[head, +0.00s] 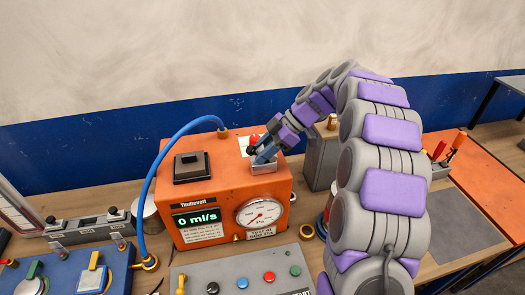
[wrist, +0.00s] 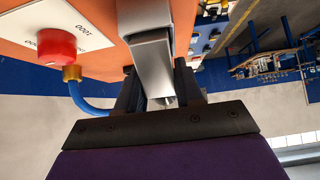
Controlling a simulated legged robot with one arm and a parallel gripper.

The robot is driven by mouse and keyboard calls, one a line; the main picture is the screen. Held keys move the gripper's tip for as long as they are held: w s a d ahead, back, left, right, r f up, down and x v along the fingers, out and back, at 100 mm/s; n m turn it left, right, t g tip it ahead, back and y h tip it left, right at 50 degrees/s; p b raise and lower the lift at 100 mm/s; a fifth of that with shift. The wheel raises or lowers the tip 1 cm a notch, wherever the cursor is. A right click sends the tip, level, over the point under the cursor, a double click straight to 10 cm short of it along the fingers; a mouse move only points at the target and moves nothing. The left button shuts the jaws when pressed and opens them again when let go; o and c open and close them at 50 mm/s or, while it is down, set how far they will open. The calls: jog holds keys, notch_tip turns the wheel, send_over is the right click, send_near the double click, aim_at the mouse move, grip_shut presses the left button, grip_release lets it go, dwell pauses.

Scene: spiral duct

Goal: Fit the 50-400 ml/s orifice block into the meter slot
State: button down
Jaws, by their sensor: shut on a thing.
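The orange meter (head: 205,205) stands on the bench with a "0 ml/s" display (head: 198,222) and a round gauge (head: 260,213). A dark square block (head: 191,167) sits on its top at left. A silver metal fitting (head: 264,166) is on its top at right. My gripper (head: 264,153) is at this fitting, tilted; in the wrist view its fingers (wrist: 160,95) are shut on a grey metal piece (wrist: 153,62). I cannot tell whether this piece is the orifice block or part of the fitting. No 50-400 ml/s marking is readable, and the slot is not clearly visible.
A red knob (wrist: 57,45) on a white "1000" label stands close to my gripper. A blue hose (head: 157,165) arches over the meter's left side. A grey button panel (head: 240,275) lies in front. A grey box (head: 321,160) stands to the right.

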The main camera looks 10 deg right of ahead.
jog(key=c, duration=0.7)
grip_release()
jog(key=shift+c, duration=0.2)
jog(key=shift+r+p, duration=0.1)
jog(key=shift+p, duration=0.8)
jog(key=shift+d, duration=0.15)
jog(key=p+v, duration=0.6)
jog(key=v, duration=1.1)
jog(key=shift+w+p, duration=0.3)
jog(key=shift+d, duration=0.15)
